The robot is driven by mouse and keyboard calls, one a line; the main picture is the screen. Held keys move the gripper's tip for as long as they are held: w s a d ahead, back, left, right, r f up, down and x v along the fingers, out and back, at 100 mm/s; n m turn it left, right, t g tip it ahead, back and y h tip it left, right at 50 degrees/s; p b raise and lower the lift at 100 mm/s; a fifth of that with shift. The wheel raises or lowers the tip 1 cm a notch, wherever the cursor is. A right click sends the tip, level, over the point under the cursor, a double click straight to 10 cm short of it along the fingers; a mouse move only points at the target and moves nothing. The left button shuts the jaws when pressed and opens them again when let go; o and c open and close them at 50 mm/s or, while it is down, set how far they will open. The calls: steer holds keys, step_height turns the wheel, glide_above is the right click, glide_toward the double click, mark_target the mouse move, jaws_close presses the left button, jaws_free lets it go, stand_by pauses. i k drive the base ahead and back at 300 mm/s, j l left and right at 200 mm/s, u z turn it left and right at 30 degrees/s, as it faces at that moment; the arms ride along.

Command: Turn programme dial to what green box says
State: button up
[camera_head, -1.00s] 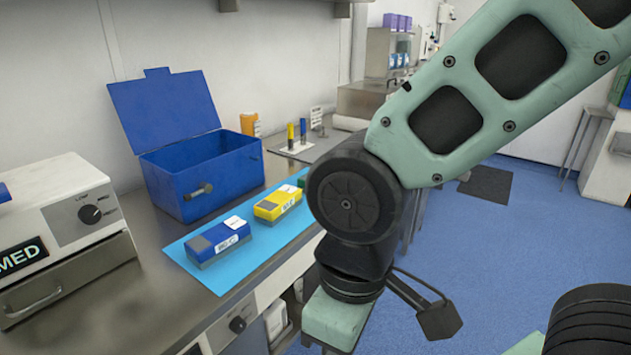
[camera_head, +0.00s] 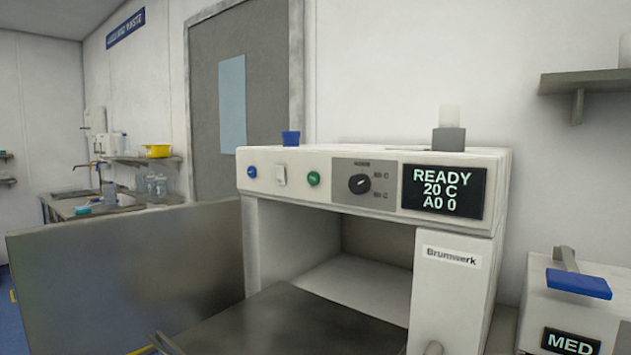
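No green box shows in the view now; the blue and yellow boxes seen earlier are out of view too. My gripper is not in view.
The machine's door (camera_head: 130,280) stands open to the left, and its chamber looks empty. Blue and green buttons (camera_head: 313,179) flank a white switch. A second machine with a MED display (camera_head: 570,342) and blue-tipped lever stands at right.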

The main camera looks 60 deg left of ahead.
mark_target(360, 183)
steer(key=u, duration=1.95)
steer(key=k+l, duration=0.15)
steer(key=k, duration=0.2)
steer(key=k+l+z, duration=0.1)
steer(key=k, duration=0.2)
steer(key=z, duration=2.05)
steer(key=k+j, duration=0.1)
steer(key=j, duration=0.3)
steer(key=k+j, duration=0.15)
steer(key=j, duration=0.2)
steer(key=k+j, duration=0.1)
steer(key=j, duration=0.3)
steer(key=k+j, duration=0.15)
steer(key=j, duration=0.2)
steer(key=k+j, duration=0.1)
steer(key=j, duration=0.3)
steer(key=k+j, duration=0.1)
steer(key=j, duration=0.25)
steer(key=k+j, duration=0.15)
steer(key=j, duration=0.25)
steer(key=k+j+z, duration=0.1)
steer(key=j, duration=0.25)
